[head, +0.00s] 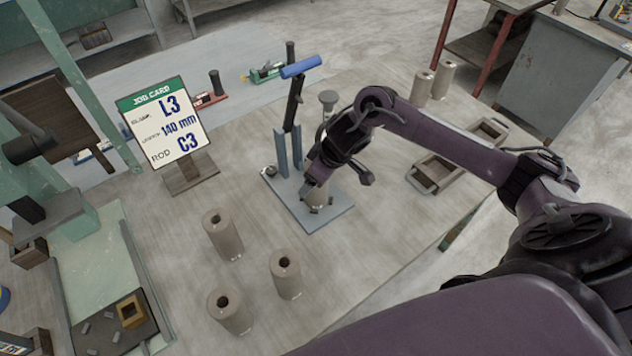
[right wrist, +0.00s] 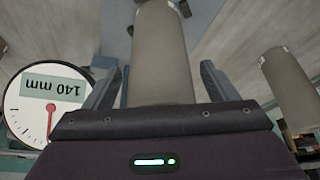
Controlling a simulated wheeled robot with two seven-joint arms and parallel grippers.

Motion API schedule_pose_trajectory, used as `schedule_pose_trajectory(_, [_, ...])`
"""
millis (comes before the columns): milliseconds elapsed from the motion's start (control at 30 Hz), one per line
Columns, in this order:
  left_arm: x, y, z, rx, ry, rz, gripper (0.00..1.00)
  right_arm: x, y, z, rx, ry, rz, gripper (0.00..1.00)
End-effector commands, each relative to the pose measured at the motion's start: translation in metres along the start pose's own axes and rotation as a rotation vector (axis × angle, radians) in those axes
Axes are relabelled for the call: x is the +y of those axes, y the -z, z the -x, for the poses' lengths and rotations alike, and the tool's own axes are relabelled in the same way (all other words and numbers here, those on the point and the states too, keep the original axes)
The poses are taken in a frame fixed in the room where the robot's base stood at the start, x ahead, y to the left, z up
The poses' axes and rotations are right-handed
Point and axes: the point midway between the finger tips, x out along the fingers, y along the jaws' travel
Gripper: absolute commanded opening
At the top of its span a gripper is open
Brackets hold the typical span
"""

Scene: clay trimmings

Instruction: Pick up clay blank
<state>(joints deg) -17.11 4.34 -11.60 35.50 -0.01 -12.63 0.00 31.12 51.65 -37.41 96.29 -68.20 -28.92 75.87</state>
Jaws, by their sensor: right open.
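A grey-brown hollow clay blank (head: 316,197) stands on the blue-grey base plate (head: 328,217) of a lever fixture, partly hidden behind my right gripper (head: 314,183). In the right wrist view a clay blank (right wrist: 160,55) sits between the two open fingers of my right gripper (right wrist: 160,88), with gaps on both sides. Three more clay blanks stand on the table at the front: one (head: 222,234), one (head: 286,273) and one (head: 229,310). Two others (head: 421,88) (head: 443,80) stand at the back right. My left gripper is out of view.
A job card (head: 163,128) reads L3, 140 mm, C3. A dial (right wrist: 42,108) marked 140 mm shows in the right wrist view. Wooden trays (head: 436,170) lie to the right. A green machine (head: 75,235) stands left.

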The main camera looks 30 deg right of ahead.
Motion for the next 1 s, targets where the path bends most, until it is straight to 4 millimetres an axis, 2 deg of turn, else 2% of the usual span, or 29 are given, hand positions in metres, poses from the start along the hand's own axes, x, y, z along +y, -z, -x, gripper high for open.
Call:
schedule_pose_trajectory(100, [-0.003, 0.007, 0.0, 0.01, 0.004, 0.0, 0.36, 0.0, 0.0, 0.0, 0.0, 0.0, 0.0, 0.79])
schedule_pose_trajectory(667, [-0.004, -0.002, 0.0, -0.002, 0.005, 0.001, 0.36, 0.001, 0.002, 0.002, 0.004, -0.001, -0.001, 0.07])
schedule_pose_trajectory(867, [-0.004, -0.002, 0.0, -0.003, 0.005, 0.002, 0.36, 0.001, 0.002, 0.003, 0.005, -0.001, 0.0, 0.07])
schedule_pose_trajectory(1000, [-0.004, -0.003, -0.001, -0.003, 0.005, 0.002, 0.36, 0.001, 0.009, 0.016, 0.008, -0.002, 0.0, 0.07])
